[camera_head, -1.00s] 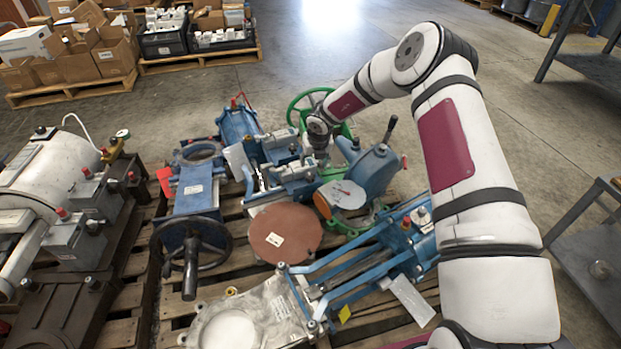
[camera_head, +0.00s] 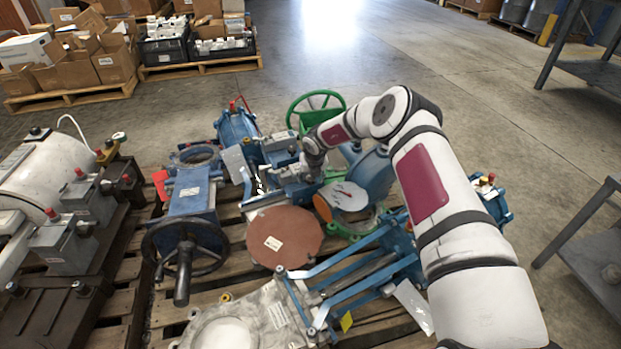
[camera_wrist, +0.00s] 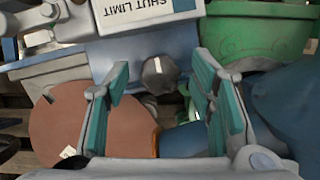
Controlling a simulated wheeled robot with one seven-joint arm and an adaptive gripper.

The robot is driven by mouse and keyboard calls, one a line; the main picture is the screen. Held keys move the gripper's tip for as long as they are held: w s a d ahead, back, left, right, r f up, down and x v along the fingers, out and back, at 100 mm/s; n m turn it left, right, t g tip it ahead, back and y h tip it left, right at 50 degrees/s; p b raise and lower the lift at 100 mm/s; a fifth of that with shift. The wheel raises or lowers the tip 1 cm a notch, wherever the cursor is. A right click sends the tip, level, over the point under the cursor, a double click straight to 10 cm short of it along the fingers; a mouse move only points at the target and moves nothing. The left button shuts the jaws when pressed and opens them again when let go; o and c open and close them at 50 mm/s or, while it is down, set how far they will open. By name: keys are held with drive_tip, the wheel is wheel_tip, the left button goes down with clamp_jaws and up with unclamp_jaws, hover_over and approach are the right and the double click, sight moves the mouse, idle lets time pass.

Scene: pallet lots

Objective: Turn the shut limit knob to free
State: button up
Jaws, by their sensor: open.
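The shut limit knob (camera_wrist: 160,75) is a small grey faceted knob on the front of a blue housing (camera_wrist: 60,68) in the wrist view. My gripper (camera_wrist: 162,68) is open, with one teal-padded finger to each side of the knob and visible gaps between. I cannot tell how far the fingertips are from it in depth. In the head view my gripper (camera_head: 313,165) is over the blue valve assembly on the pallet, and the knob is hidden there.
A brown-red disc (camera_head: 284,236) lies in front of the assembly. A green handwheel (camera_head: 318,98) stands behind and a black handwheel (camera_head: 187,250) at front left. A blue valve body (camera_head: 372,172) is close on the right. Open floor (camera_head: 430,75) lies beyond the pallet.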

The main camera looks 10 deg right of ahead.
drive_tip(key=c, duration=1.1)
drive_tip(key=shift+p, duration=0.3)
drive_tip(key=n+y+p, duration=0.1)
drive_tip(key=n+p, duration=0.1)
drive_tip(key=n, duration=0.1)
drive_tip(key=shift+d, duration=0.15)
drive_tip(key=n+y, duration=0.1)
drive_tip(key=n, duration=0.2)
drive_tip(key=shift+f+n+g, duration=0.1)
drive_tip(key=shift+n+g, duration=0.2)
drive_tip(key=n+g+y+b, duration=0.1)
drive_tip(key=n+b, duration=0.2)
drive_tip(key=n, duration=0.4)
drive_tip(key=n+g+b, duration=0.1)
drive_tip(key=n, duration=0.2)
drive_tip(key=shift+d+g+y, duration=0.1)
drive_tip(key=shift+g+y, duration=0.2)
drive_tip(key=shift+y, duration=0.1)
drive_tip(key=shift+n, duration=0.4)
